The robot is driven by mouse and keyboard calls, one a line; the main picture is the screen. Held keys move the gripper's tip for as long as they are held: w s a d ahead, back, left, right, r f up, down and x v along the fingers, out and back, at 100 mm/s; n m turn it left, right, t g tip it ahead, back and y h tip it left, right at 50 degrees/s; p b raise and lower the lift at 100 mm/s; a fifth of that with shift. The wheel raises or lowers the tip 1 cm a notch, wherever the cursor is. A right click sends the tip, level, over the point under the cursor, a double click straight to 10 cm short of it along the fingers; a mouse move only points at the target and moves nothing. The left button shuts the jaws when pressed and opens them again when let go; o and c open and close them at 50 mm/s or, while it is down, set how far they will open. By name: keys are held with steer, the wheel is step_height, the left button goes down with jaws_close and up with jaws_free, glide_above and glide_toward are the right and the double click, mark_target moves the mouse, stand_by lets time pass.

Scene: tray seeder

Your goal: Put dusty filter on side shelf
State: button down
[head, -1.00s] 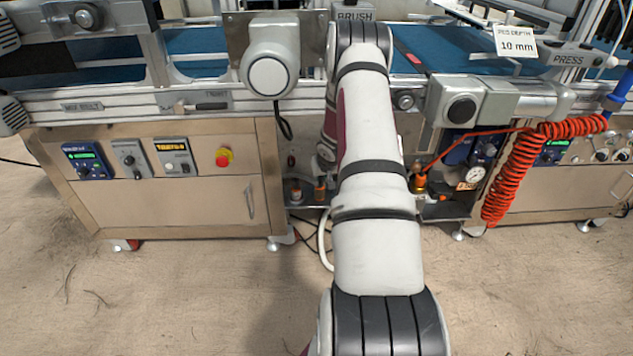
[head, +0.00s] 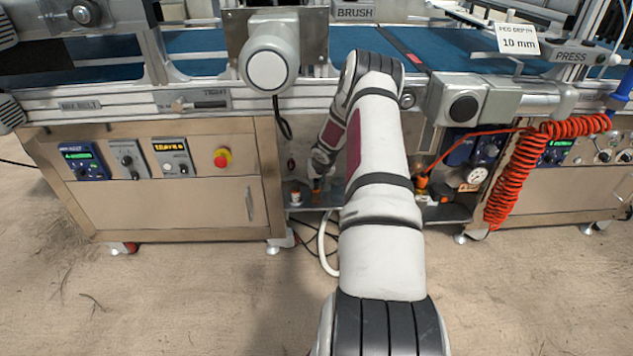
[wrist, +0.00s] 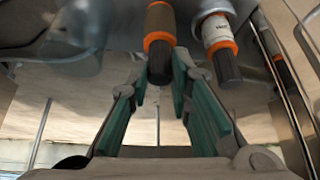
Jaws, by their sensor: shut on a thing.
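The dusty filter (wrist: 160,32), with a brown body, an orange ring and a dark end, is at top centre in the wrist view. My gripper (wrist: 160,84) is shut on its dark end, between the green finger pads. A cleaner white filter (wrist: 217,32) with a label and an orange ring is beside it on the right, outside the fingers. In the head view my gripper (head: 317,178) is low in the bay between the cabinets, and the held filter is mostly hidden there. I cannot clearly tell which surface is the side shelf.
A small orange-and-white item (head: 296,198) stands on the bay's low ledge (head: 350,213), left of my gripper. Right of my arm are a gauge (head: 477,174) and a coiled orange hose (head: 508,175). The left cabinet (head: 160,205) bounds the bay. Open floor lies in front.

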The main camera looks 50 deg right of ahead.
steer(key=c, duration=1.5)
jaws_free()
steer(key=shift+f, duration=0.1)
steer(key=shift+o, duration=0.2)
steer(key=shift+r, duration=0.3)
steer(key=p+v, duration=0.3)
steer(key=v, duration=0.8)
steer(key=shift+s+a+r+p, duration=0.2)
steer(key=shift+r+p, duration=0.1)
steer(key=shift+p, duration=0.1)
steer(key=shift+w, duration=0.1)
